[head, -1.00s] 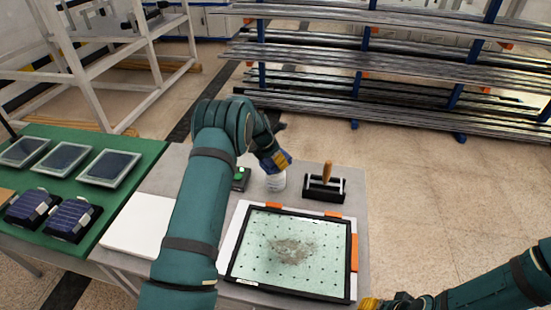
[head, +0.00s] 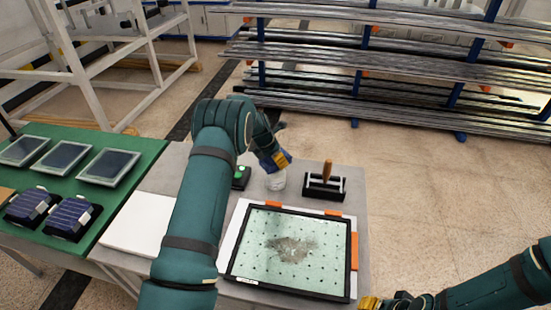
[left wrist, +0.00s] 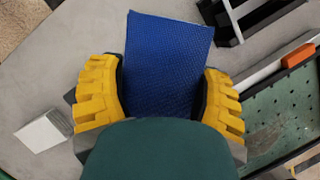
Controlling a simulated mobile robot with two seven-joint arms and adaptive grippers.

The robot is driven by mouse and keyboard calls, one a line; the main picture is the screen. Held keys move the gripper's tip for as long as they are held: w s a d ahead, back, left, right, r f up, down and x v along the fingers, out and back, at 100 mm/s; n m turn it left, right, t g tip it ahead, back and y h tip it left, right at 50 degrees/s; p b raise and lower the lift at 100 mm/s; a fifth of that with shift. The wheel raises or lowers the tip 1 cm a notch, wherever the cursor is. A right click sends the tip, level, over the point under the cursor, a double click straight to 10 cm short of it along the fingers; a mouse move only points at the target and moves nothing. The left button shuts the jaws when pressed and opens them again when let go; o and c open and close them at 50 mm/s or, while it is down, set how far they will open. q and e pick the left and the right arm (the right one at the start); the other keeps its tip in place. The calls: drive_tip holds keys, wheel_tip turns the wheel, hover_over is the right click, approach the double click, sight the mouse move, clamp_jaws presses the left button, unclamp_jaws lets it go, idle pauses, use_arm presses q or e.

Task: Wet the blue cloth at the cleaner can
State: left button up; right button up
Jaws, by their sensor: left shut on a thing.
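The blue cloth (left wrist: 168,62) is a textured blue piece between the yellow fingers of my left gripper (left wrist: 160,95) in the left wrist view. My left gripper (head: 274,161) is shut on it.
A black-framed panel (head: 238,270) with a grey smudge lies in front of the can. A black holder with a wooden-handled tool (head: 326,172) stands right of the can. A dark box with a green button (head: 240,176) stands left. A green table (head: 118,190) holds several panels.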

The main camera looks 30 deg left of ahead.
use_arm(q)
drive_tip(key=shift+f+b, duration=0.45)
drive_tip(key=shift+f, duration=0.3)
use_arm(e)
drive_tip(key=shift+f, duration=0.5)
drive_tip(key=shift+r, duration=0.1)
idle(0.6)
use_arm(q)
drive_tip(key=shift+r+p, duration=2.45)
drive_tip(key=shift+r, duration=1.15)
use_arm(e)
wheel_tip(320, 180, up, 5)
drive_tip(key=shift+f, duration=0.15)
use_arm(q)
drive_tip(key=shift+f, duration=0.1)
use_arm(e)
drive_tip(key=shift+d, duration=0.1)
